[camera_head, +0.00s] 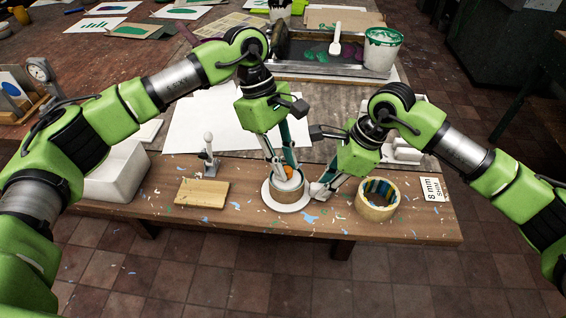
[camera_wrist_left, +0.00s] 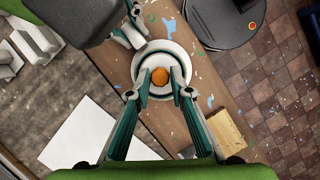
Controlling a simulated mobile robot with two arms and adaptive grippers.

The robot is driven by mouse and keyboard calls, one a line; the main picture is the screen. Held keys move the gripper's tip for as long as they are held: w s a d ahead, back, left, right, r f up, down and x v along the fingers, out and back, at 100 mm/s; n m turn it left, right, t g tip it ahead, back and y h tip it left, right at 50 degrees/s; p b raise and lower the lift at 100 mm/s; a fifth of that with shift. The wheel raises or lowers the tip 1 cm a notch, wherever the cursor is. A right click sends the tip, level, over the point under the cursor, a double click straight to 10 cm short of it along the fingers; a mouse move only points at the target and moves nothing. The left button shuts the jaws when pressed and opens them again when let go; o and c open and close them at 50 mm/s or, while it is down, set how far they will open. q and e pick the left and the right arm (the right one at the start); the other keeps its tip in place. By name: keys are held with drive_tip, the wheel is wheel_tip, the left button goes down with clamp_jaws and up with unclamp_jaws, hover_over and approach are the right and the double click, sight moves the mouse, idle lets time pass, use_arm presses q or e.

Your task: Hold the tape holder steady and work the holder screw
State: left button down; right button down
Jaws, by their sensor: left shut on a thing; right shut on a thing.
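The tape holder (camera_head: 287,207) stands near the bench's front edge, a round white base with a brown ring-shaped body. Its holder screw, a round white top with an orange centre (camera_head: 289,173), also shows in the left wrist view (camera_wrist_left: 159,76). My left gripper (camera_head: 282,167) reaches down from above, its fingers shut on the screw's white top on both sides of the orange centre. My right gripper (camera_head: 318,191) comes in low from the right and is shut on the rim of the tape holder's base. The fingertips partly hide the contact spots.
A tape roll (camera_head: 377,200) lies right of the holder, near an "8 mm SHIM" card (camera_head: 434,191). A wooden block (camera_head: 202,191), a small stand (camera_head: 208,157) and a white bin (camera_head: 118,176) are left. White paper (camera_head: 226,128) lies behind. Blue scraps litter the bench.

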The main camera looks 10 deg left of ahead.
use_arm(q)
drive_tip(key=shift+n+t, duration=0.3)
drive_tip(key=shift+n, duration=0.5)
use_arm(e)
drive_tip(key=shift+f, duration=0.1)
use_arm(q)
drive_tip(key=c, duration=1.7)
unclamp_jaws()
use_arm(e)
drive_tip(key=c, duration=1.8)
unclamp_jaws()
drive_tip(key=shift+c, duration=0.2)
use_arm(q)
drive_tip(key=v, duration=1.1)
drive_tip(key=shift+w+a+r, duration=0.1)
drive_tip(key=shift+a+r, duration=0.2)
drive_tip(key=shift+r, duration=0.05)
use_arm(e)
drive_tip(key=shift+w, duration=0.1)
